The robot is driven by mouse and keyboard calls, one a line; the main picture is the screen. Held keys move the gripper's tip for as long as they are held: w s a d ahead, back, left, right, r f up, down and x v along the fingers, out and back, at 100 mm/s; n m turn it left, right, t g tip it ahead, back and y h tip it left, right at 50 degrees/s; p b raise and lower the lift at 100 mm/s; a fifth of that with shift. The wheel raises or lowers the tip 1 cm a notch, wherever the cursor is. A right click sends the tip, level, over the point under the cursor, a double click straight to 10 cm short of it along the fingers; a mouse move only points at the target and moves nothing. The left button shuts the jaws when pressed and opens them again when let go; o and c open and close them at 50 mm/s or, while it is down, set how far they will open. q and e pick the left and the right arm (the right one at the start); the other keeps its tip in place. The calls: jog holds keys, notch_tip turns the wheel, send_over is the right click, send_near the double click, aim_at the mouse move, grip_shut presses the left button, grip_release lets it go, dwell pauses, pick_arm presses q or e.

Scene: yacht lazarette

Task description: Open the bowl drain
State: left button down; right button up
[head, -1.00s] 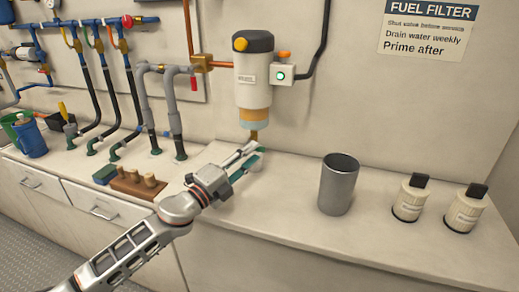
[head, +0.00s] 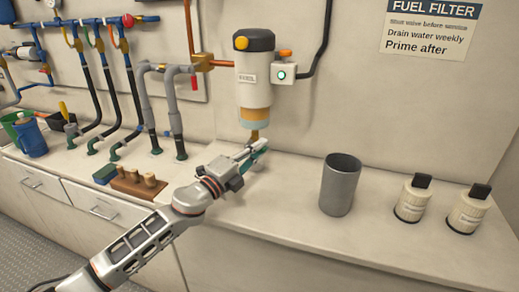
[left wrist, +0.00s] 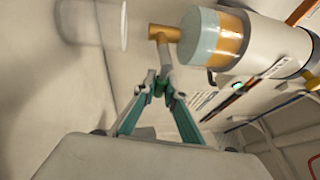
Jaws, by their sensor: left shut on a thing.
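The fuel filter (head: 253,82) is a white cylinder with a dark cap on the wall. Its amber-banded clear bowl (head: 254,117) is at the bottom and also shows in the left wrist view (left wrist: 214,38). A brass drain fitting (head: 255,134) sticks out below the bowl; in the left wrist view it is a T shape (left wrist: 165,33) with a grey lever (left wrist: 166,60) running toward my fingers. My left gripper (head: 258,148) is just under the bowl. In the left wrist view its fingertips (left wrist: 158,87) are closed together at the lever's end. My right gripper is out of view.
A grey metal cylinder (head: 340,185) and two white canisters (head: 413,199) stand to the right. A wooden block with pegs (head: 137,184) and several hoses are to the left.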

pick_arm(q)
jog(key=shift+n+t+b, duration=0.3)
jog(key=shift+n, duration=0.4)
jog(key=n, duration=0.1)
jog(key=n+t, duration=0.1)
jog(key=shift+r+n+b, duration=0.3)
jog(key=shift+b, duration=0.1)
jog(key=shift+a+r+n+t+y, duration=0.1)
jog(key=shift+r+n+t+y, duration=0.25)
jog(key=shift+n, duration=0.45)
jog(key=shift+a+r+n+t+y+b, duration=0.1)
jog(key=shift+r+n+t+y+b, duration=0.1)
jog(key=shift+n+t, duration=0.25)
jog(key=shift+a+r+n+t+y+b, duration=0.1)
jog(key=shift+n+t+y, duration=0.1)
jog(key=shift+n, duration=0.45)
jog(key=shift+w+r+n, duration=0.1)
jog(key=shift+r+n, duration=0.05)
jog(key=shift+n, duration=0.35)
jog(key=c, duration=2.1)
grip_release()
jog(key=shift+r, duration=0.1)
